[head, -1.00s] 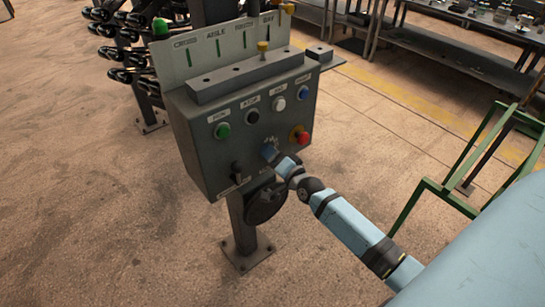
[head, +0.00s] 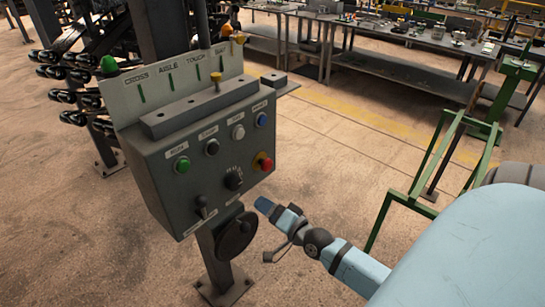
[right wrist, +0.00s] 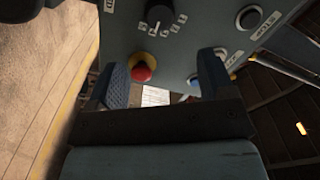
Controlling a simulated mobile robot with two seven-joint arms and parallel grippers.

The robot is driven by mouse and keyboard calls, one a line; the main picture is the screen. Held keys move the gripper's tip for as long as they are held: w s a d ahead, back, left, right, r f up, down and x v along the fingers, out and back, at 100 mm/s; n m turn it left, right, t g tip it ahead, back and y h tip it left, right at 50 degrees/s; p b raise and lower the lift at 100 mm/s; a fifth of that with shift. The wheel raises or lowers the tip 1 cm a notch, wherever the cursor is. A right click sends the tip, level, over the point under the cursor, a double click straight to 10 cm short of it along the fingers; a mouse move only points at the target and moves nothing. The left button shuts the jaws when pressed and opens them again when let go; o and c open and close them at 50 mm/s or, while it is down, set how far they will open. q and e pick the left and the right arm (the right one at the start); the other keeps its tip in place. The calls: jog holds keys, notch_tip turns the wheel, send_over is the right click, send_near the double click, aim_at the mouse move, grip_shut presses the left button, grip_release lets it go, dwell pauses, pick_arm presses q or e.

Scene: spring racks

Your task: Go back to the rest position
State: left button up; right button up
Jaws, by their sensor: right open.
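My right gripper (head: 277,216) is at the lower right of the grey control box in the head view, apart from it and empty. In the right wrist view its two blue fingertips (right wrist: 160,82) stand wide apart, with the box's face beyond them. The control box (head: 160,165) stands on a post and carries a black rotary knob (head: 233,179), a red emergency button (head: 262,162), a green button (head: 182,165) and a toggle switch (head: 202,206). The red button also shows in the right wrist view (right wrist: 142,70). My left gripper is out of view.
A round black disc (head: 237,235) is on the post under the box. A green metal frame (head: 412,195) stands to the right. Grey workbenches (head: 400,50) with small parts are at the back. The floor between box and benches is clear.

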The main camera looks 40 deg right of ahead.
jog(key=shift+s+d, duration=0.1)
jog(key=shift+s, duration=0.7)
jog(key=s+a+f+n+g+y+p, duration=0.1)
jog(key=s+a+f+n+g, duration=0.2)
jog(key=s+a+f+n, duration=0.3)
jog(key=s+a+f+n+g+y+p, duration=0.1)
jog(key=s+a+f+n+g+p, duration=0.1)
jog(key=s+a+f+n+g, duration=0.2)
jog(key=s+a+f+n, duration=0.1)
jog(key=s+a+n, duration=0.2)
jog(key=a, duration=0.5)
jog(key=shift+f+n, duration=0.35)
jog(key=shift+n, duration=0.15)
